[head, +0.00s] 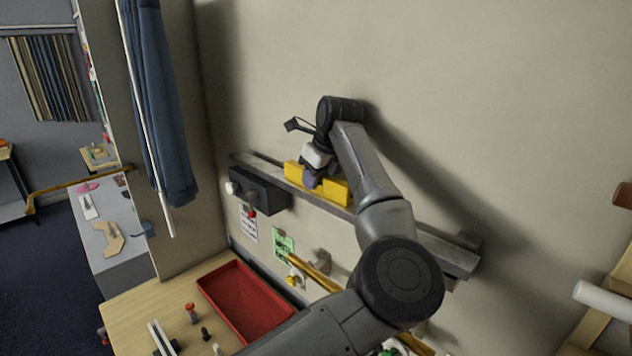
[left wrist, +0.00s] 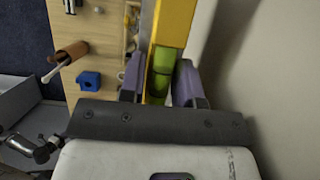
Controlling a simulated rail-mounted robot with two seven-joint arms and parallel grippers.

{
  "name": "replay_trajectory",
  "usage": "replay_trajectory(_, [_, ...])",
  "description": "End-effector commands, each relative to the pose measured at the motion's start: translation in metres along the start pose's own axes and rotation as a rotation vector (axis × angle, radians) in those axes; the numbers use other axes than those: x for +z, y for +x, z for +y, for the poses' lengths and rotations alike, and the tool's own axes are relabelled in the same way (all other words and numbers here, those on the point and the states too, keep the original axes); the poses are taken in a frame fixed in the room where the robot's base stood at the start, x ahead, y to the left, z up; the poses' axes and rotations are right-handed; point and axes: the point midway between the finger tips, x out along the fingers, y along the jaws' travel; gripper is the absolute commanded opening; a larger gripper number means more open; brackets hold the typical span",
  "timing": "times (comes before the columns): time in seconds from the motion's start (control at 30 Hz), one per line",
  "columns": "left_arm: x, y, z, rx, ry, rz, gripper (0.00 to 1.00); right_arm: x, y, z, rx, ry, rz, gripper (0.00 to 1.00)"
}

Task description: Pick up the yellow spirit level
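The yellow spirit level (head: 295,172) lies lengthwise along the wall shelf in the head view. My left gripper (head: 312,178) is over its middle from above, and its fingers hide part of it. In the left wrist view the spirit level (left wrist: 174,22) runs up between the two fingers, with a green vial window (left wrist: 162,72) between them. The fingers of my left gripper (left wrist: 163,78) lie close against both sides of the level and look shut on it. I cannot see it clear of the shelf. My right gripper is not in view.
Below are a red tray (head: 246,302) and small tools on a wooden bench (head: 140,306). A blue block (left wrist: 89,81) shows in the left wrist view. The wall is close behind the shelf.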

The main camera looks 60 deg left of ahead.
Motion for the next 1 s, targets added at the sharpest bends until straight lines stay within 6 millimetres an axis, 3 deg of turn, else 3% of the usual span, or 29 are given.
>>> replay_trajectory(0.3, [0.000, 0.000, 0.000, 0.000, 0.000, 0.000, 0.00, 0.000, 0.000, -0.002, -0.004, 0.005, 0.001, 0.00])
replay_trajectory(0.8, [0.002, -0.005, 0.004, -0.003, -0.001, 0.000, 0.00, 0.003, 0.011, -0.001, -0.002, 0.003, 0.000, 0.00])
replay_trajectory(1.0, [0.012, -0.028, 0.004, -0.003, -0.001, -0.001, 0.00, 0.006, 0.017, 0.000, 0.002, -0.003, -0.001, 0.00])
